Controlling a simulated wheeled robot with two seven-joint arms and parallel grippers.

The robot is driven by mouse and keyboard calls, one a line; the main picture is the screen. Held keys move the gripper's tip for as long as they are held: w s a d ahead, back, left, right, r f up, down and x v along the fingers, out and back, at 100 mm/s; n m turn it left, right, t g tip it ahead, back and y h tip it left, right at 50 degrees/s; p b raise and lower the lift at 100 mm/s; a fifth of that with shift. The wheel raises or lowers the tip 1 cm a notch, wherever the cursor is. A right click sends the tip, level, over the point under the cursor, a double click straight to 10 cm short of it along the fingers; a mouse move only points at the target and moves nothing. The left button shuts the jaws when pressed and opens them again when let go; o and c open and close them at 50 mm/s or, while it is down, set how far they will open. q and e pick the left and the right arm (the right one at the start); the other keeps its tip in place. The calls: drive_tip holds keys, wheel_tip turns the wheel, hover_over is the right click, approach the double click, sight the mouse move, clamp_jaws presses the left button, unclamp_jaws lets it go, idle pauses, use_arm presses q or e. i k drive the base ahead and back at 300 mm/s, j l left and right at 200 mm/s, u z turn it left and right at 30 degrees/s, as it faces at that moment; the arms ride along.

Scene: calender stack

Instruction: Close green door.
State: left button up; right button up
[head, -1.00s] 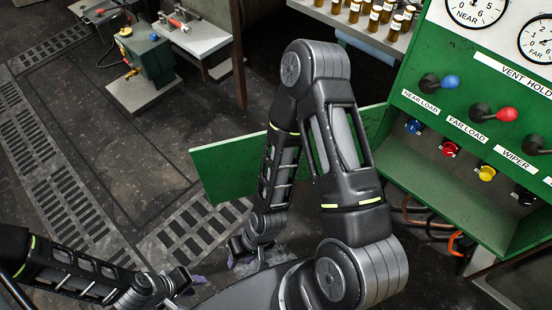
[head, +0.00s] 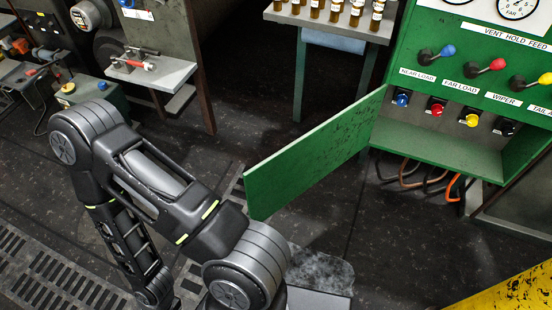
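The green door (head: 312,153) stands open in the head view. It hangs out from the left edge of the green control cabinet (head: 435,145), toward the lower left, over the dark floor. The open compartment shows blue, red, yellow and black knobs. One of my arms crosses the lower left, its elbow left of the door and its forearm pointing down. Its wrist is near the bottom edge, and its gripper is not visible. My other arm and gripper are out of view.
A table with small bottles (head: 335,14) stands behind the door. A small grey bench (head: 150,75) is at the upper left. Hoses (head: 425,178) hang below the cabinet. A yellow surface (head: 508,290) is at the lower right. The floor right of the door is clear.

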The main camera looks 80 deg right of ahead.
sight(271, 184)
drive_tip(key=i+z, duration=0.45)
drive_tip(key=i+j+z, duration=0.2)
drive_tip(key=z, duration=0.25)
drive_tip(key=i+z, duration=0.15)
drive_tip(key=z, duration=0.25)
drive_tip(key=i+z, duration=0.15)
drive_tip(key=z, duration=0.3)
drive_tip(key=i+z, duration=0.1)
drive_tip(key=z, duration=0.3)
drive_tip(key=i+j+z, duration=0.1)
drive_tip(key=z, duration=0.35)
drive_tip(key=i+j+z, duration=0.1)
drive_tip(key=z, duration=0.3)
drive_tip(key=j+z, duration=0.4)
drive_tip(key=i+j+z, duration=0.2)
drive_tip(key=z, duration=0.25)
drive_tip(key=i+j+z, duration=0.15)
drive_tip(key=z, duration=0.3)
drive_tip(key=i+j+z, duration=0.1)
drive_tip(key=j+z, duration=0.4)
drive_tip(key=k+u, duration=0.25)
drive_tip(key=u, duration=0.25)
drive_tip(key=k+j+u, duration=0.25)
drive_tip(key=u, duration=0.2)
